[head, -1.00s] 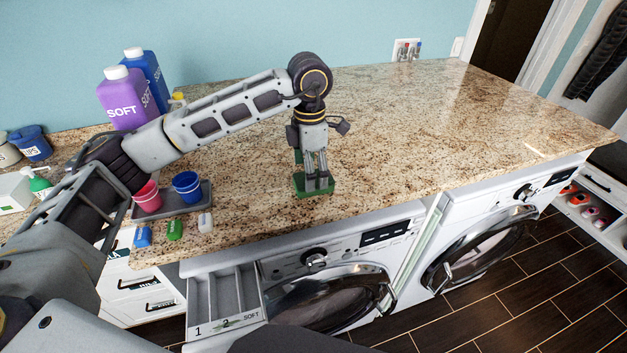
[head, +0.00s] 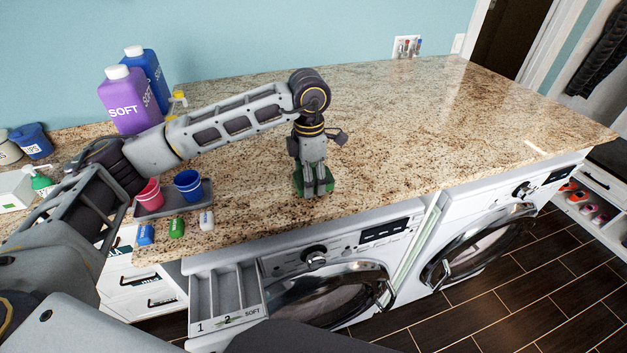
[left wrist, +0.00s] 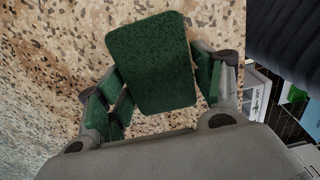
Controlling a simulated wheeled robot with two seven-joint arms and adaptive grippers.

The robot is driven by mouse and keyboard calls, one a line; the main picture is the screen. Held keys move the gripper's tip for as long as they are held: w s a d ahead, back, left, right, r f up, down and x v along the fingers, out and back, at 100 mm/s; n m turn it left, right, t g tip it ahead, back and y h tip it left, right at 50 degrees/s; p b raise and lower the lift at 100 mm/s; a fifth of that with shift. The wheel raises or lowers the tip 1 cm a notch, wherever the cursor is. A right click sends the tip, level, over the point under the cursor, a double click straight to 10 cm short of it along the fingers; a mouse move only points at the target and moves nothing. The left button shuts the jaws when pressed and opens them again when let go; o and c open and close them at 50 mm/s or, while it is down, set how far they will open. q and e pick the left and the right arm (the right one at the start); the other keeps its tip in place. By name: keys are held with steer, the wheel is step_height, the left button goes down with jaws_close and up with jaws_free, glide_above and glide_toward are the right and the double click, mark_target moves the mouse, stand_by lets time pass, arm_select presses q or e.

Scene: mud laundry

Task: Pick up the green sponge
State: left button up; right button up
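The green sponge (head: 299,184) lies flat on the granite counter near its front edge in the head view. My left gripper (head: 315,190) points down over it and partly hides it. In the left wrist view the sponge (left wrist: 152,62) is a dark green rounded rectangle, slightly turned, between the green-padded fingers of my left gripper (left wrist: 163,88). The fingers are spread on either side of it. A narrow gap shows beside the left finger; contact at the right finger is unclear. My right gripper is not in view.
Large detergent bottles (head: 130,101) stand behind. A drawer (head: 226,290) is open below the counter. The counter to the right is clear.

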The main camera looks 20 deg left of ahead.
arm_select(q)
steer(key=shift+c, duration=1.3)
steer(key=shift+r, duration=0.1)
steer(key=shift+r, duration=0.15)
step_height(320, 180, up, 8)
steer(key=shift+r+b, duration=0.1)
steer(key=shift+b, duration=0.75)
steer(key=shift+r, duration=0.7)
steer(key=shift+c, duration=1)
